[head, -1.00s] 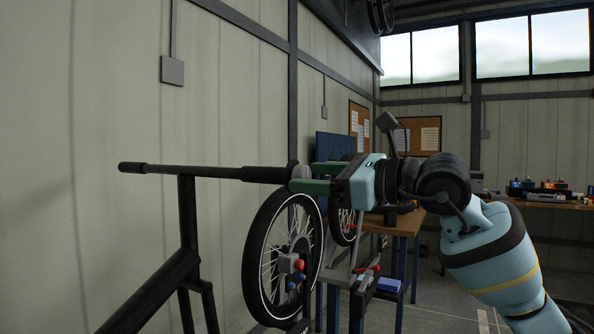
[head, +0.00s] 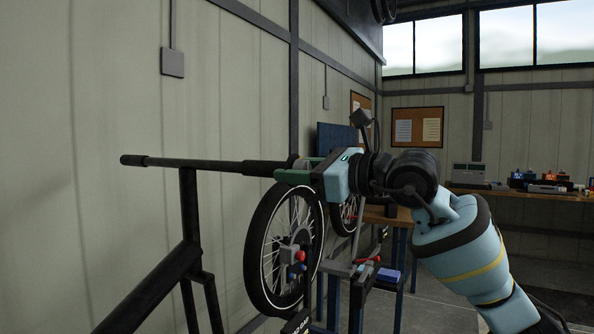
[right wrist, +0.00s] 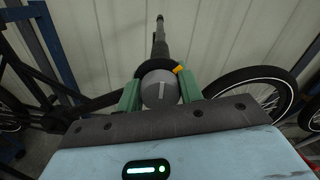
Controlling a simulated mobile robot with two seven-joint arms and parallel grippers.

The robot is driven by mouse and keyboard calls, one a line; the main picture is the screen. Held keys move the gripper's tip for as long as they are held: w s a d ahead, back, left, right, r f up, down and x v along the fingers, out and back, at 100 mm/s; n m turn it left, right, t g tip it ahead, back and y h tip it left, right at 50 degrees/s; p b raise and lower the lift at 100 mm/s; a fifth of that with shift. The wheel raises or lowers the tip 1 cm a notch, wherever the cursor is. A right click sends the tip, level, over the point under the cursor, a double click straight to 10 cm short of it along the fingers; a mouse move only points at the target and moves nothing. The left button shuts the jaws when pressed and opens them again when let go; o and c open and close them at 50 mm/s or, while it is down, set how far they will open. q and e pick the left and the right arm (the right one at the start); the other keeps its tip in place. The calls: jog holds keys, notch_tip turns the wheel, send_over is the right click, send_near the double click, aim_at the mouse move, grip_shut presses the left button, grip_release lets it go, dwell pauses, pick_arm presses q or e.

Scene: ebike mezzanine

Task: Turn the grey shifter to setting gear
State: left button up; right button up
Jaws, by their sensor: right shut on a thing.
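The grey shifter (right wrist: 160,90) is a round knob with a pale line on its face, seen in the right wrist view. It sits at the end of a black handlebar (head: 205,163), beside a dark collar with a small yellow mark (right wrist: 179,69) at its upper right. The pale line points up, left of the yellow mark. My right gripper (right wrist: 160,96) has its green fingers on both sides of the knob, shut on it. In the head view my right gripper (head: 298,170) reaches the bar's right end from the right, and its fingers mostly hide the knob. My left gripper is not in view.
A black frame tube (head: 189,215) stands under the bar. A spoked wheel (head: 283,245) hangs just below the gripper. A workbench (head: 392,215) stands behind, and a long bench (head: 530,193) is at the far right. The wall is close on the left.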

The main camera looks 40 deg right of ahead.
jog(key=shift+m, duration=0.4)
jog(key=shift+m+p, duration=0.35)
jog(key=shift+m, duration=0.25)
jog(key=m+p, duration=0.1)
jog(key=m, duration=0.2)
jog(key=shift+m+p, duration=0.45)
jog(key=shift+m, duration=0.75)
jog(key=shift+f+m, duration=0.1)
jog(key=shift+m, duration=0.2)
jog(key=o, duration=1)
